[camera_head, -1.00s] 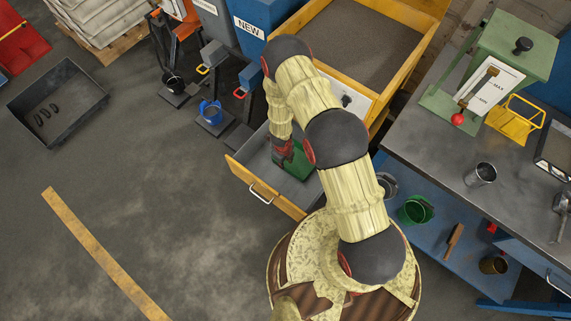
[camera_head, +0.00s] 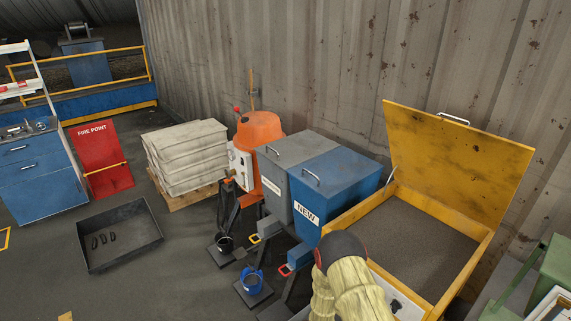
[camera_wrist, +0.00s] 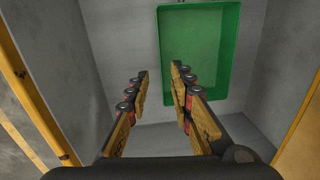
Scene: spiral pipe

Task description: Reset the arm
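My gripper (camera_wrist: 158,88) shows in the wrist view with its two fingers spread apart and nothing between them. It hangs inside a grey-walled drawer or bin, over a green tray (camera_wrist: 233,60) that lies ahead and to the right of the fingertips. The right finger overlaps the tray's left edge in the picture; I cannot tell whether they touch. In the head view only an upper part of my arm shows at the bottom, and the gripper is out of the frame.
An open yellow box (camera_head: 476,278) of dark grit stands right of the blue NEW bin (camera_head: 337,185) and a grey bin (camera_head: 290,160). An orange mixer (camera_head: 259,133), stacked sacks (camera_head: 187,158) and a black tray (camera_head: 119,236) are farther left.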

